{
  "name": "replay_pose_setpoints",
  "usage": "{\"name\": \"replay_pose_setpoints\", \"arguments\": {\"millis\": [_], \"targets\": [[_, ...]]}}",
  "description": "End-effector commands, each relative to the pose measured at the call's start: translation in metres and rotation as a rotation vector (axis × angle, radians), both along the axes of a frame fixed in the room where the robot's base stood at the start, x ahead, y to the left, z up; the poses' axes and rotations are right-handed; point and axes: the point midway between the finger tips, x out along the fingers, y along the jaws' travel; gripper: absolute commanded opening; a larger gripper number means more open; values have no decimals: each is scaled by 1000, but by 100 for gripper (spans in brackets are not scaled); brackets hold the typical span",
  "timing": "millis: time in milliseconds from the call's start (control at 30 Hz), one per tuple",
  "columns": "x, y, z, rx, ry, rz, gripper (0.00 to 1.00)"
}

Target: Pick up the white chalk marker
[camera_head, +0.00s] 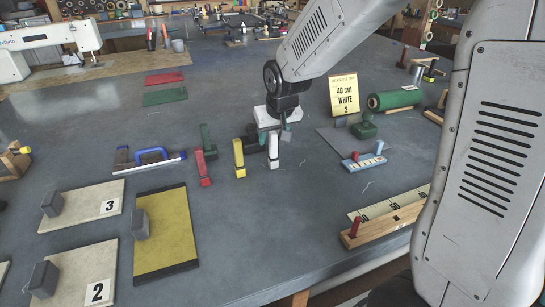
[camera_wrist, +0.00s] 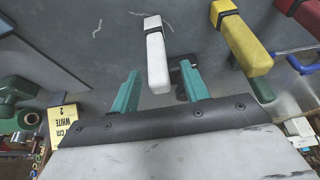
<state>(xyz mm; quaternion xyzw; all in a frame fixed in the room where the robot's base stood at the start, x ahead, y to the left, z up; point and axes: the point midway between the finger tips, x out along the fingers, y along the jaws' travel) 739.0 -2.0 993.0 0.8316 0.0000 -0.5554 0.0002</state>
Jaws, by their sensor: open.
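The white chalk marker (camera_head: 273,151) is a blocky white stick with a dark band near one end. It appears to stand upright on the grey table, at the right end of a row of coloured markers. My gripper (camera_head: 275,132) is directly above and around its upper part, open. In the wrist view, the marker (camera_wrist: 155,55) has its near end between the two green fingers (camera_wrist: 160,76). In the head view, the fingers partly hide the marker's top.
A yellow marker (camera_head: 239,158) stands close on the left, with a red marker (camera_head: 203,168) and a green marker (camera_head: 208,141) beyond.

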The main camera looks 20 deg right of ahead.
Motion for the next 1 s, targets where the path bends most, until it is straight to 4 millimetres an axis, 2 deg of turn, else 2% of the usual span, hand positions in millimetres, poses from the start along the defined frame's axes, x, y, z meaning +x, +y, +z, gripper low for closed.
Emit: {"name": "replay_pose_setpoints", "arguments": {"millis": [33, 167, 200, 567, 867, 1000], "targets": [[0, 0, 0, 0, 0, 0, 40], [0, 0, 0, 0, 0, 0, 4], [0, 0, 0, 0, 0, 0, 0], [0, 0, 3, 0, -1, 0, 0], [0, 0, 34, 1, -4, -1, 0], [-21, -12, 39, 1, -1, -4, 0]]}}
